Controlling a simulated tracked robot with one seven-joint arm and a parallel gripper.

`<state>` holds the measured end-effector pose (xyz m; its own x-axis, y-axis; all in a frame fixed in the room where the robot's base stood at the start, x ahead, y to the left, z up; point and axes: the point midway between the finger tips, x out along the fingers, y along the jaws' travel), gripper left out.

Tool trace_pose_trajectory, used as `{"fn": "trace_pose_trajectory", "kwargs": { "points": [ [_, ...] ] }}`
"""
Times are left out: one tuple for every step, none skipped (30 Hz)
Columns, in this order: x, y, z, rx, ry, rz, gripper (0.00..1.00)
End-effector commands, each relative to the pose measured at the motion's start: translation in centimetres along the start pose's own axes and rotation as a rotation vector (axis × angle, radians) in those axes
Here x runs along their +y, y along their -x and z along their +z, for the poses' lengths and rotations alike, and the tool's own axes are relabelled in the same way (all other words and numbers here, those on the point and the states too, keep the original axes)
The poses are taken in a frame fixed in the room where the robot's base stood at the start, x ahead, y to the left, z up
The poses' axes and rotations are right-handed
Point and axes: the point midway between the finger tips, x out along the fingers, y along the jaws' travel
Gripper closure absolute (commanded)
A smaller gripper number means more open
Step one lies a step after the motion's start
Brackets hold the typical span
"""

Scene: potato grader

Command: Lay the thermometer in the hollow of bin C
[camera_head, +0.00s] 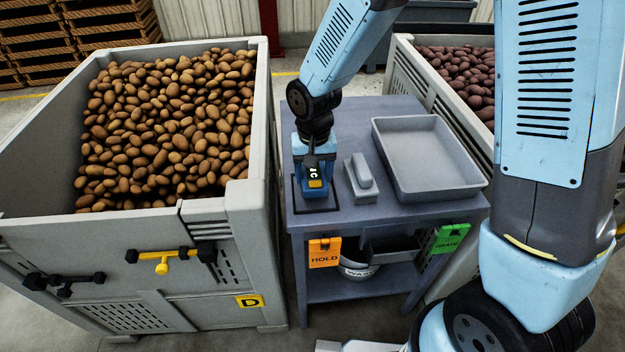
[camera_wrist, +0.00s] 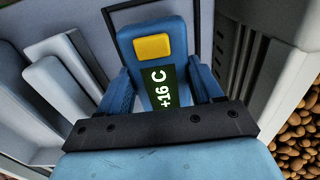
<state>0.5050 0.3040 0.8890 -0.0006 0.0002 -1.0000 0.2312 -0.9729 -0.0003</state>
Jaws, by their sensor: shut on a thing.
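The thermometer (camera_head: 317,186) is blue with a yellow button and a dark display; in the wrist view (camera_wrist: 153,47) the display reads +16 C. My gripper (camera_head: 314,160) points down over the left part of the grey table and is shut on the thermometer. In the wrist view its fingers (camera_wrist: 160,85) stand on both sides of the thermometer's body. The thermometer is over a dark-edged rectangle on the tabletop; I cannot tell if it touches it. A bin of reddish potatoes (camera_head: 405,62) stands at the back right; its letter is not visible, nor is any hollow.
A bin marked D (camera_head: 262,130), full of brown potatoes, stands left of the table (camera_head: 345,218). A grey block-shaped object (camera_head: 361,180) and an empty grey tray (camera_head: 470,186) lie right of the gripper. Orange HOLD (camera_head: 325,252) and green GRADE (camera_head: 450,238) tags hang in front.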

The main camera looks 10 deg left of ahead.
Motion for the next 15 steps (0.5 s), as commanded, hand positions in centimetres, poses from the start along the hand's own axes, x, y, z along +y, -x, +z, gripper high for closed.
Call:
{"fn": "trace_pose_trajectory", "kwargs": {
  "points": [
    [0.4, 0.8, 0.4, 0.004, -0.001, -0.001, 0.75],
    [0.6, 1.2, 0.8, 0.003, -0.001, -0.001, 0.75],
    [0.9, 1.8, 1.2, 0.003, 0.000, 0.000, 0.75],
    [1.1, 2.2, 1.5, 0.003, 0.000, 0.000, 0.75],
    [1.3, 2.7, 1.8, 0.005, -0.001, -0.001, 0.75],
    [1.6, 3.3, 2.2, 0.004, -0.001, -0.001, 0.75],
    [1.8, 3.7, 2.5, 0.004, -0.001, -0.001, 0.75],
    [2.0, 4.1, 2.9, 0.004, 0.000, -0.001, 0.75],
    [2.3, 4.8, 3.2, 0.004, -0.001, -0.001, 0.75],
    [2.6, 5.2, 3.5, 0.004, -0.002, 0.000, 0.75],
    [2.8, 5.7, 3.8, 0.005, -0.002, -0.001, 0.75],
    [3.0, 6.2, 4.3, 0.004, -0.001, -0.001, 0.75],
    [3.4, 6.4, 4.9, 0.003, -0.001, 0.000, 0.75],
    [3.8, 6.6, 5.3, 0.002, -0.001, 0.000, 0.75],
    [4.2, 6.9, 6.0, 0.003, -0.001, 0.000, 0.75]
  ]
}}
